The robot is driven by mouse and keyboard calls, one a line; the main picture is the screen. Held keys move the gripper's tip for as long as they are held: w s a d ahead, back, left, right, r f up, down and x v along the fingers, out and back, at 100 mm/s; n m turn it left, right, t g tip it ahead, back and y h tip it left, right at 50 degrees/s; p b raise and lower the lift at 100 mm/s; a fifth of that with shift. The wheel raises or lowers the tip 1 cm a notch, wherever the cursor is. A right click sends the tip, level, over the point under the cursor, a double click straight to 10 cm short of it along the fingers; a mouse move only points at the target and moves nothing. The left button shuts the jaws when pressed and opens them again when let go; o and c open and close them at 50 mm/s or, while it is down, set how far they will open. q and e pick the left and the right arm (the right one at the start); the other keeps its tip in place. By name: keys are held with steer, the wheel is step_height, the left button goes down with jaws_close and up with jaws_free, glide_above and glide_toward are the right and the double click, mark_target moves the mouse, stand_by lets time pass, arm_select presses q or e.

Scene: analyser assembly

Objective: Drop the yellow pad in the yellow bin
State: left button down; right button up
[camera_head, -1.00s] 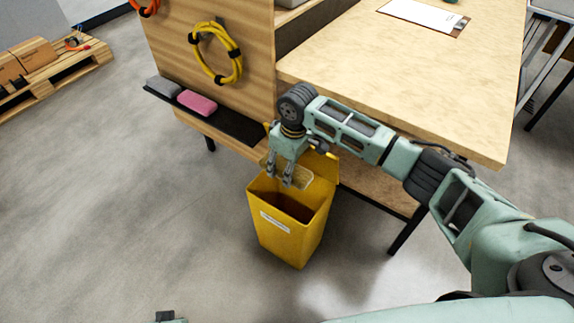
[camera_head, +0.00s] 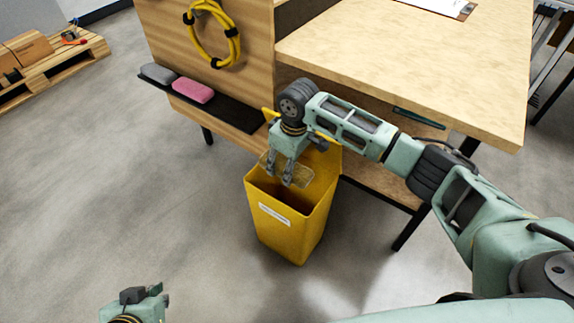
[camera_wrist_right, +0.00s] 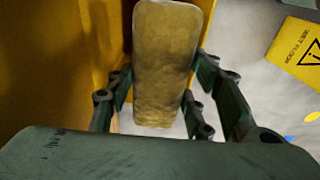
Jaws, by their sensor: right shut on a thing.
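The yellow pad (camera_head: 296,175) is a dull yellow slab held by my right gripper (camera_head: 284,178) over the open mouth of the yellow bin (camera_head: 284,232). In the right wrist view the pad (camera_wrist_right: 168,60) sits between the fingers of my right gripper (camera_wrist_right: 163,100), which are shut on it. The yellow bin wall (camera_wrist_right: 40,60) fills the left of that view. The bin stands upright on the floor and has a white label on its front. My left gripper (camera_head: 148,303) shows only partly at the bottom left edge; its fingers are not clear.
A pink pad (camera_head: 193,90) and a grey pad (camera_head: 158,73) lie on a dark shelf (camera_head: 232,113) on the wooden panel. A yellow cable coil (camera_head: 213,35) hangs above. The table (camera_head: 420,65) stands behind the bin.

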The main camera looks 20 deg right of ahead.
steer(key=shift+f+b, duration=0.5)
steer(key=shift+f, duration=0.15)
steer(key=shift+f+b, duration=0.6)
steer(key=shift+b, duration=0.2)
arm_select(q)
steer(key=w+d+r+t+h, duration=0.2)
steer(key=w+d+r+t, duration=0.3)
steer(key=w+r+t, duration=0.4)
steer(key=shift+w+r+h, duration=0.4)
steer(key=shift+w+r, duration=1.2)
steer(key=shift+r, duration=0.25)
arm_select(e)
steer(key=shift+f, duration=0.1)
steer(key=o, duration=1.3)
steer(key=shift+o, duration=0.2)
steer(key=shift+s+d+r, duration=0.1)
steer(key=shift+s+r, duration=0.05)
steer(key=shift+r, duration=1.2)
steer(key=shift+s+d+r, duration=0.1)
steer(key=shift+r, duration=1.2)
steer(key=shift+s+d+r, duration=0.1)
steer(key=shift+s+r, duration=0.05)
steer(key=shift+r, duration=1.2)
